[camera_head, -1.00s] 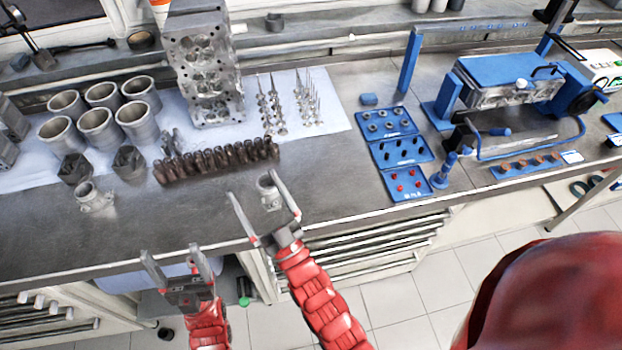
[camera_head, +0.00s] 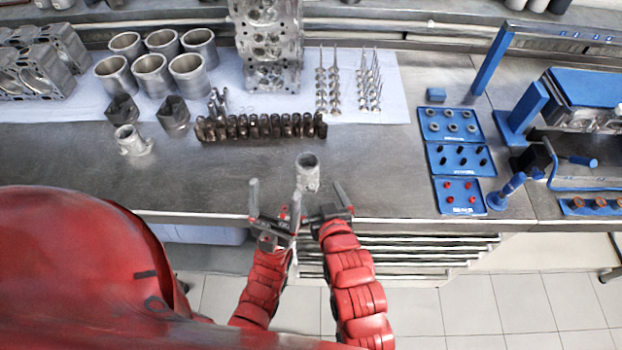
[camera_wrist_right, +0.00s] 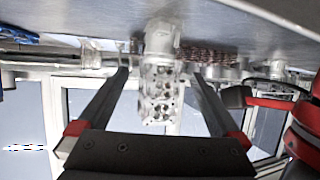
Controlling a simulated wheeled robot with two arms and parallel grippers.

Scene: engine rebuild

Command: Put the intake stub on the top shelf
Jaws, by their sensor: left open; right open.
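A short grey metal stub (camera_head: 307,172), likely the intake stub, stands upright on the bench near its front edge. A similar stub (camera_head: 132,140) stands further left. My right gripper (camera_head: 319,190) is open at the bench edge, just in front of the nearer stub, and not closed on it. In the right wrist view that stub (camera_wrist_right: 160,36) appears between the open fingers, upside down. My left gripper (camera_head: 275,189) is open and empty, close beside the right one on its left; their fingers overlap in the picture. A raised grey shelf (camera_head: 370,20) runs along the back; whether it is the top shelf is unclear.
A cylinder head (camera_head: 268,45), valves (camera_head: 370,80), cylinder liners (camera_head: 152,75) and a row of dark parts (camera_head: 262,127) stand behind. Blue trays (camera_head: 457,160) lie at right. The bench between the two stubs is clear.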

